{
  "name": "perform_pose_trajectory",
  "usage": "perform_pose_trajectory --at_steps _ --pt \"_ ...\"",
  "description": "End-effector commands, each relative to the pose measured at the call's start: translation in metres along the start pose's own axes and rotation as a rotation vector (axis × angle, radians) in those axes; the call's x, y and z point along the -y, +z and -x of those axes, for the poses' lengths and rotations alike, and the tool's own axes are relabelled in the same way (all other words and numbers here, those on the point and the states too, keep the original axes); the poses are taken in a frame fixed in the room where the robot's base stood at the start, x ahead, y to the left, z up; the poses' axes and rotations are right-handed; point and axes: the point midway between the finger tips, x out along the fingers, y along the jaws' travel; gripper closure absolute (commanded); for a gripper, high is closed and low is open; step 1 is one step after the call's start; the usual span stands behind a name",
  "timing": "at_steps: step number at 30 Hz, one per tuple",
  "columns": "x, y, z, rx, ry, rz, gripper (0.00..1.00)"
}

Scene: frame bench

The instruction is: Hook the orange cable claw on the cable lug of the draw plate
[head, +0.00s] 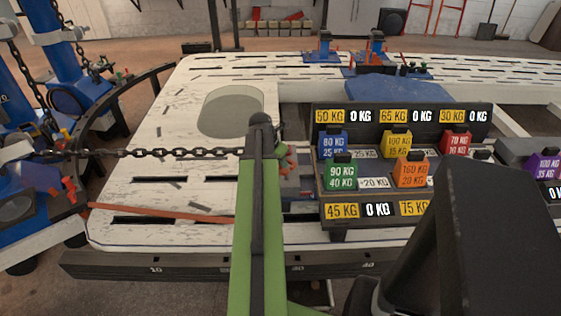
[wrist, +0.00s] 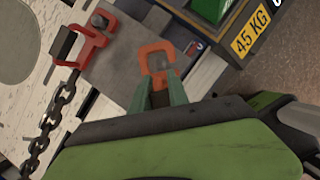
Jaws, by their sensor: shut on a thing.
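In the wrist view, my gripper (wrist: 158,92) has its two green fingers shut on the orange claw (wrist: 155,56), a C-shaped hook that sticks out beyond the fingertips. The claw is over or near the grey draw plate (wrist: 122,52); I cannot tell the height between them. I cannot tell which of these is the cable lug.
A dark rack (head: 335,190) with several coloured weights and kilogram labels stands right of my arm. A taut chain (head: 150,153) crosses from the left. A long orange-red strip (head: 160,213) lies across the white slotted bench (head: 140,120). Blue machines stand at the left.

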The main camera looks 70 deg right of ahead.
Motion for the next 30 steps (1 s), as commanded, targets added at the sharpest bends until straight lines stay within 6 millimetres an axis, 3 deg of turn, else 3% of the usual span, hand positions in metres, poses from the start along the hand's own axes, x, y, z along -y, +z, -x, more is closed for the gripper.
perform_pose_trajectory --at_steps 18,30 --pt "0.0 -0.022 -0.052 0.001 0.0 0.0 1.0" --pt "0.0 -0.024 -0.056 0.001 0.0 0.0 1.0"
